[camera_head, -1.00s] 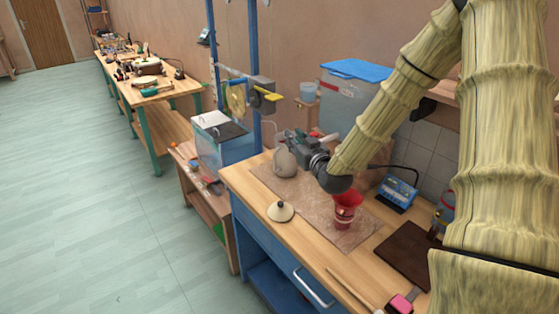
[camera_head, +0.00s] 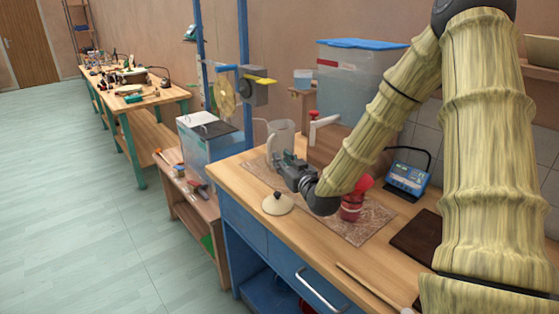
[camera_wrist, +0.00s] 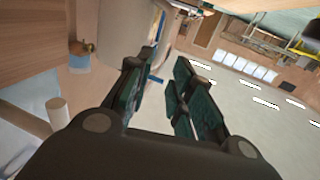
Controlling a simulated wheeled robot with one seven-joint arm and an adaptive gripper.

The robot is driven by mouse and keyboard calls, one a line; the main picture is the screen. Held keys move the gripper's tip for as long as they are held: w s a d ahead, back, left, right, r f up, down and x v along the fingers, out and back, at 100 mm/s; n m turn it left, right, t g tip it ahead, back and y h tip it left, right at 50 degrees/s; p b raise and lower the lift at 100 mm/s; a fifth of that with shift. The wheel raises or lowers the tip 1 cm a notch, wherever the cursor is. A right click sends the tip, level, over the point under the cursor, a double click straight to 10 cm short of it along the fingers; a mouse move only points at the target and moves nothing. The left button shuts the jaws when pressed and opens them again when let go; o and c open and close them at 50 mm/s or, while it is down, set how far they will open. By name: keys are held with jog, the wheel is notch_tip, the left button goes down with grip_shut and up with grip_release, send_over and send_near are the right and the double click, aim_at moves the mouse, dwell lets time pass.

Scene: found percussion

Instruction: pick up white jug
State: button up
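The white jug (camera_head: 283,131), pale with a side handle on its left, stands upright near the far end of the workbench mat. My gripper (camera_head: 286,162) is low in front of it, and hides its lower part in the head view. In the wrist view, my gripper (camera_wrist: 165,62) has its dark green fingers apart with nothing between them. A pale rounded surface (camera_wrist: 112,30) beside the left finger looks like the jug. I cannot tell whether a finger touches it.
A cream lid (camera_head: 277,204) with a knob lies at the bench's front edge. A red cup (camera_head: 351,207) stands under my arm. A blue device (camera_head: 408,177) and a dark board (camera_head: 418,239) are further right. A clear bin with blue lid (camera_head: 350,85) is behind.

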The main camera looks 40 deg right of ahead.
aim_at(269, 161)
jog(key=w, duration=0.3)
jog(key=w+d, duration=0.1)
jog(key=w, duration=0.3)
jog(key=w+p, duration=0.1)
jog(key=w, duration=0.2)
jog(key=shift+w+d+f, duration=0.3)
jog(key=shift+w+f, duration=0.05)
jog(key=shift+f, duration=0.05)
grip_shut()
